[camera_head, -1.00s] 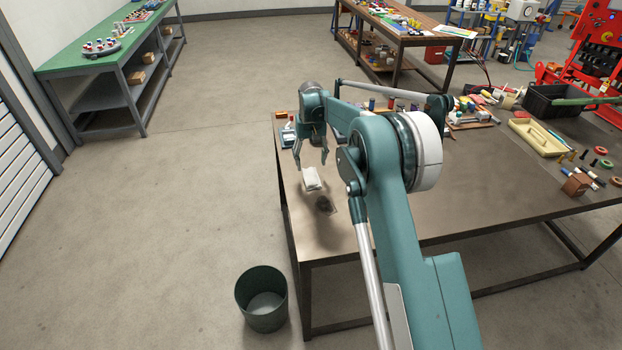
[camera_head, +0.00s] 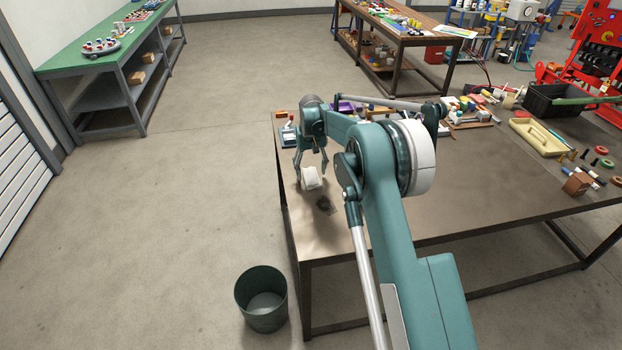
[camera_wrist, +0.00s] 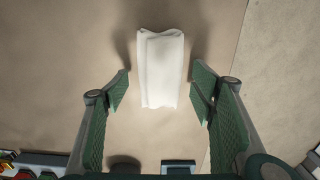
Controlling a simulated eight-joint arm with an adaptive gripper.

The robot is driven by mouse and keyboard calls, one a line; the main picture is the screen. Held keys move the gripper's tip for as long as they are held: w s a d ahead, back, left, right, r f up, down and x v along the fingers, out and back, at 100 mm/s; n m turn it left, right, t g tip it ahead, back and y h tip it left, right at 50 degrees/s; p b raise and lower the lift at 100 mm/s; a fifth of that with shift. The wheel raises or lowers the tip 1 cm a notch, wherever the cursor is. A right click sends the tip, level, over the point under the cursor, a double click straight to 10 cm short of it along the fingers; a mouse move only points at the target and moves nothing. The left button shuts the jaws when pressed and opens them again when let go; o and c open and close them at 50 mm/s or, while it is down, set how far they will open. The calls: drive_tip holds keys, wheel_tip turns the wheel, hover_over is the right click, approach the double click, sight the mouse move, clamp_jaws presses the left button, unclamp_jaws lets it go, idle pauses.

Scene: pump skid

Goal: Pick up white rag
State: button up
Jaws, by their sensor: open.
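The white rag (camera_head: 311,178) lies folded on the brown table (camera_head: 460,200) near its left edge. In the wrist view the rag (camera_wrist: 160,68) is a pale folded block, upright in the picture, between and just beyond the fingertips. My gripper (camera_head: 311,170) hangs over the rag in the head view. In the wrist view my gripper (camera_wrist: 160,88) is open, with a green-padded finger on either side of the rag and a gap on both sides. Nothing is held. How high the fingertips are above the table is hard to tell.
A blue device (camera_head: 288,137) stands behind at the table's left corner. A green bin (camera_head: 262,298) stands on the floor left of the table. A cream tray (camera_head: 537,137) and small parts lie far right. The table's middle is clear.

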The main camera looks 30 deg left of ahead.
drive_tip(key=shift+f, duration=0.85)
drive_tip(key=c, duration=1)
